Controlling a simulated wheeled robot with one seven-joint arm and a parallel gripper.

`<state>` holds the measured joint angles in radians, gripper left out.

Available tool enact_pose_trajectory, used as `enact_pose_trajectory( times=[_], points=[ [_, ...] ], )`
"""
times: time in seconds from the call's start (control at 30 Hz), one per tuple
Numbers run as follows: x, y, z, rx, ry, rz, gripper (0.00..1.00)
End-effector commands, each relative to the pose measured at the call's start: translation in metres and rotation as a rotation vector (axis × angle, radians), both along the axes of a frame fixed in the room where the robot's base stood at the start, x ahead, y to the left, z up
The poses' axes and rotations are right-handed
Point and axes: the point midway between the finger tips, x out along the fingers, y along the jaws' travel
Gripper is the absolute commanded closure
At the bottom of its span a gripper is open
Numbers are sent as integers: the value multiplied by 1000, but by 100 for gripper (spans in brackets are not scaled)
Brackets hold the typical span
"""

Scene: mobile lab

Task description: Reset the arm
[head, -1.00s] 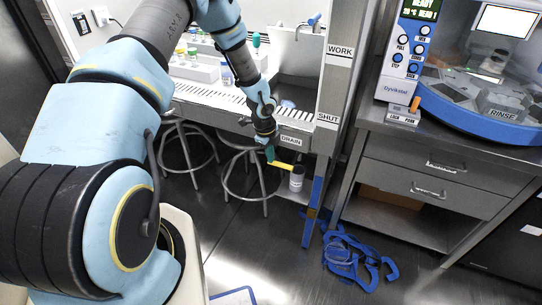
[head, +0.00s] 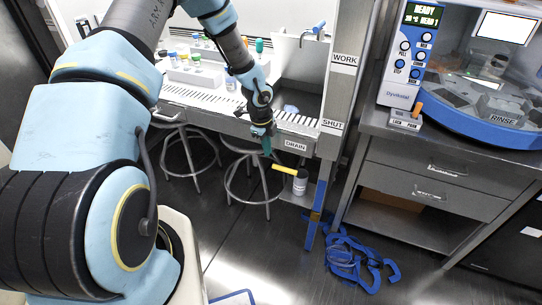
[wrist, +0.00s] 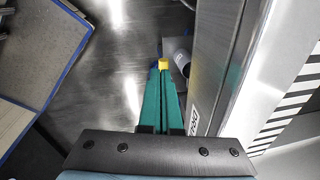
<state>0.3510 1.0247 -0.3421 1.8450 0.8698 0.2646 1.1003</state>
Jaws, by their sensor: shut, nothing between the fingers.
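My arm (head: 100,110) reaches from the left of the head view toward the steel hood, bending down at its far end. My gripper (head: 267,151) hangs by the hood's front edge, left of the DRAIN label. In the wrist view the green fingers of my gripper (wrist: 163,72) are together, with nothing between them. A yellow handle (head: 285,169) lies just below and right of the fingertips in the head view. In the wrist view the yellow handle (wrist: 163,64) shows just beyond the tips; whether they touch is unclear there.
A grey cylinder (head: 300,183) stands at the handle's right end. Stools (head: 250,188) stand under the hood. Blue tubing (head: 350,258) lies on the floor. A steel cabinet (head: 430,185) with the Dyvikstat machine (head: 480,80) is on the right. Bottles (head: 195,58) stand inside the hood.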

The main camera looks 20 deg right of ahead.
Motion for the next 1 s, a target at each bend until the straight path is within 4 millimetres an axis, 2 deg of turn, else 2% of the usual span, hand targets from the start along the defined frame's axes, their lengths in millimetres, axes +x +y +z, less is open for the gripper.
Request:
enact_pose_trajectory(
  times=[0.3, 0.67, 0.77, 0.87, 1.0],
  points=[
    [22, 34, 36, -3, -1, 3, 100],
    [27, 49, 53, 5, 1, 39, 100],
    [25, 71, 71, 24, 6, 176, 100],
    [18, 108, 100, 48, 15, 422, 100],
    [-3, 165, 145, 58, 24, 860, 100]
  ],
)
